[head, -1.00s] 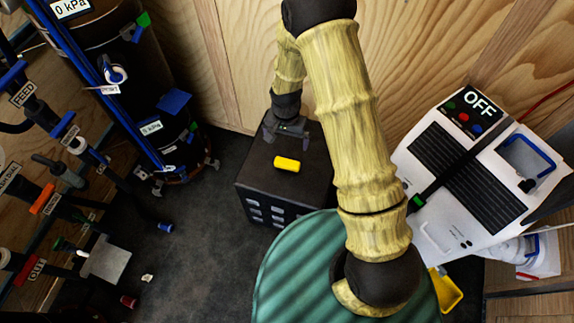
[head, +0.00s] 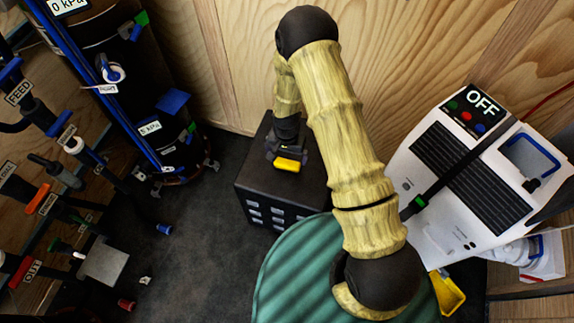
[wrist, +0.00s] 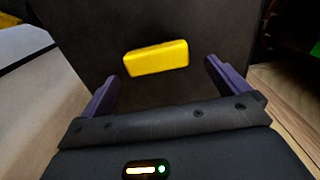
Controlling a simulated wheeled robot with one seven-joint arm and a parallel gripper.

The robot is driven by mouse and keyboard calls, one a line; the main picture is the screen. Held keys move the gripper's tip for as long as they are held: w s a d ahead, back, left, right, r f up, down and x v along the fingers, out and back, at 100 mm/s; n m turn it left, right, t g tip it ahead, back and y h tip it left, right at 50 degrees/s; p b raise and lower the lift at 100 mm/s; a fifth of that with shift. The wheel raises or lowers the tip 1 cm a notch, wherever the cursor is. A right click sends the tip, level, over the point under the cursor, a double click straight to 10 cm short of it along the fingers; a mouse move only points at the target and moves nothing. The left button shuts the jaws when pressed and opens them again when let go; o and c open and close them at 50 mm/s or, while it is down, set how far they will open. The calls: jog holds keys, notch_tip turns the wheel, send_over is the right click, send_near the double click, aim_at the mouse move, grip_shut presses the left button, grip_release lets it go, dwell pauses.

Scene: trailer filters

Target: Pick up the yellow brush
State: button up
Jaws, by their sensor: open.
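The yellow brush (head: 287,165) is a small yellow block lying on top of the dark box (head: 250,181). In the wrist view the brush (wrist: 156,58) lies just beyond the fingertips, roughly between their lines and slightly tilted. My gripper (wrist: 160,72) is open and empty, with one dark purple finger on each side. In the head view my gripper (head: 287,153) is just above and behind the brush and covers its back part.
A green ribbed round surface (head: 300,275) stands in front of the dark box. A white machine marked OFF (head: 450,190) is at the right. Pipes and valves (head: 60,170) line the left side. The wooden wall (head: 400,60) is close behind. The dark floor (head: 195,240) left of the box is mostly open.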

aim_at(287, 163)
jog(key=f, duration=0.4)
jog(key=shift+s+d+f+b, duration=0.1)
jog(key=shift+s+f+b, duration=0.15)
jog(key=shift+f+b, duration=0.15)
jog(key=shift+r, duration=0.1)
jog(key=c, duration=0.9)
notch_tip(287, 163, up, 10)
jog(key=shift+r+p, duration=0.1)
jog(key=shift+p, duration=0.8)
